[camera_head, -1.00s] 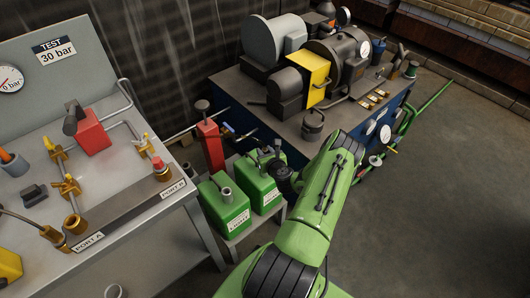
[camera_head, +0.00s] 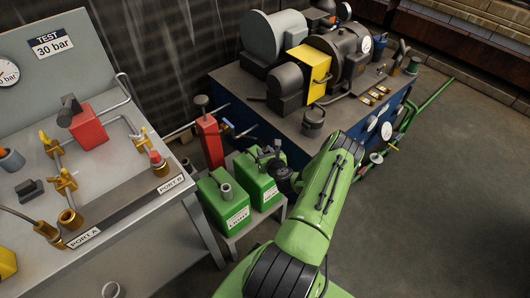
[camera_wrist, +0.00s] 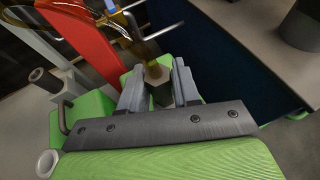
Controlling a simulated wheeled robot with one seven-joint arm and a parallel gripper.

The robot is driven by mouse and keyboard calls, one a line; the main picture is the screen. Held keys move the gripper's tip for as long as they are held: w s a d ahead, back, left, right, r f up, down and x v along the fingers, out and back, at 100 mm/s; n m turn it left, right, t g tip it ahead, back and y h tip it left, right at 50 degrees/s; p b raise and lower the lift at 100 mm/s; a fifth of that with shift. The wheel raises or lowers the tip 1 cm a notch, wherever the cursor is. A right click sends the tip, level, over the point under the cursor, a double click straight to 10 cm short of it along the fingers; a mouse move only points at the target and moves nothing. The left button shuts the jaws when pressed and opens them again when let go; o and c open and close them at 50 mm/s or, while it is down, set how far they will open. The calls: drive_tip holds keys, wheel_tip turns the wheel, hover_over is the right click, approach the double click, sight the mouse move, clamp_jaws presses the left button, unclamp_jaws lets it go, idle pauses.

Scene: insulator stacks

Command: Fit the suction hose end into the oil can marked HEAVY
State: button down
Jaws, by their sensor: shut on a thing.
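Two green oil cans stand side by side on a small grey stand (camera_head: 240,228), the left can (camera_head: 223,206) and the right can (camera_head: 260,186). Their labels are too small to read surely. The left can has an open grey neck (camera_head: 227,191). My gripper (camera_wrist: 158,88) is over the top of the right can. Its two grey fingers are shut on the hose end (camera_wrist: 157,72), a brownish hex fitting, in the wrist view. Whether its tip is inside a can neck is hidden by the fingers.
A red upright unit (camera_head: 210,141) stands close behind the cans. The grey test bench (camera_head: 130,235) is at left. The pump table (camera_head: 240,95) with motors is behind and right. The floor at right (camera_head: 440,220) is clear.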

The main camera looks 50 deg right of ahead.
drive_tip(key=shift+f, duration=0.3)
drive_tip(key=c, duration=0.7)
unclamp_jaws()
drive_tip(key=shift+c, duration=0.2)
drive_tip(key=shift+s+r, duration=0.1)
drive_tip(key=p+v, duration=0.4)
drive_tip(key=v, duration=1.1)
drive_tip(key=shift+s+a, duration=0.2)
drive_tip(key=shift+a, duration=0.05)
drive_tip(key=shift+r, duration=0.1)
